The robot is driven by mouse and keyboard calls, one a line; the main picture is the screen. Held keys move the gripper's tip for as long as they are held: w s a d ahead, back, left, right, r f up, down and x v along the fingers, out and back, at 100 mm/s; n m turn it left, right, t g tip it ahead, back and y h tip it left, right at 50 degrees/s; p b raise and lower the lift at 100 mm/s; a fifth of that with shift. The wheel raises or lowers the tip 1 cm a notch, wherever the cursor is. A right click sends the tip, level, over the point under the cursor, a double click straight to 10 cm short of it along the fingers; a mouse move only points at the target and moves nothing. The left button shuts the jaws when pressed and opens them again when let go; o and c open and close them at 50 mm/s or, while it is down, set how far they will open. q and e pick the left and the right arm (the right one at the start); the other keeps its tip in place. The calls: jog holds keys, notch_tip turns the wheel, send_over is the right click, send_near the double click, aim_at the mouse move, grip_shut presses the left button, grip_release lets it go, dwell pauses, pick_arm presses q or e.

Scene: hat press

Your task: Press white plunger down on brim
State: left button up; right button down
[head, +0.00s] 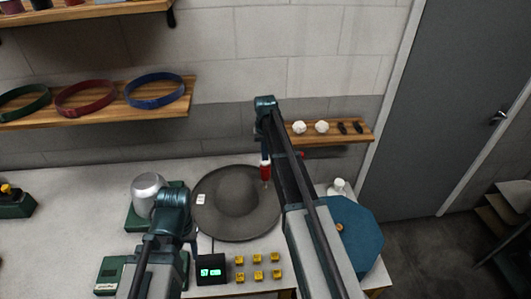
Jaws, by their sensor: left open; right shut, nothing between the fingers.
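A grey wide-brimmed hat (224,222) lies on the pale table, crown up, with a small white tag (201,199) on the left of its brim. My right gripper (266,184), with red parts, is shut and empty over the right side of the brim. I cannot tell whether it touches the brim. My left gripper (193,240) is open near the front left of the brim, mostly hidden by its own arm. A small white object with a narrow top (340,188) stands right of the hat. I cannot tell whether it is the plunger.
A silver dome (149,187) on a green base stands left of the hat. A display box (210,273) and several yellow blocks (258,260) are in front. A blue octagonal piece (355,235) is at right. Wall shelves (345,134) hold small items and coloured bands.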

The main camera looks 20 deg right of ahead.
jog(key=shift+r+p, duration=0.35)
jog(key=shift+p, duration=0.2)
notch_tip(320, 180, up, 10)
jog(key=p, duration=1)
jog(key=s+a+f+n+b, duration=0.2)
jog(key=s+a+f+b, duration=0.4)
jog(key=s, duration=0.3)
jog(key=s+a+f+n+b, duration=0.2)
jog(key=s+a+f+b, duration=0.4)
jog(key=s+a, duration=0.3)
jog(key=s+a+f+n+h+b, duration=0.1)
jog(key=s+a+f+n+b, duration=0.1)
jog(key=s+a+f+b, duration=0.4)
jog(key=s+a, duration=0.2)
jog(key=s, duration=0.3)
jog(key=shift+s+n, duration=0.2)
jog(key=shift+n, duration=0.2)
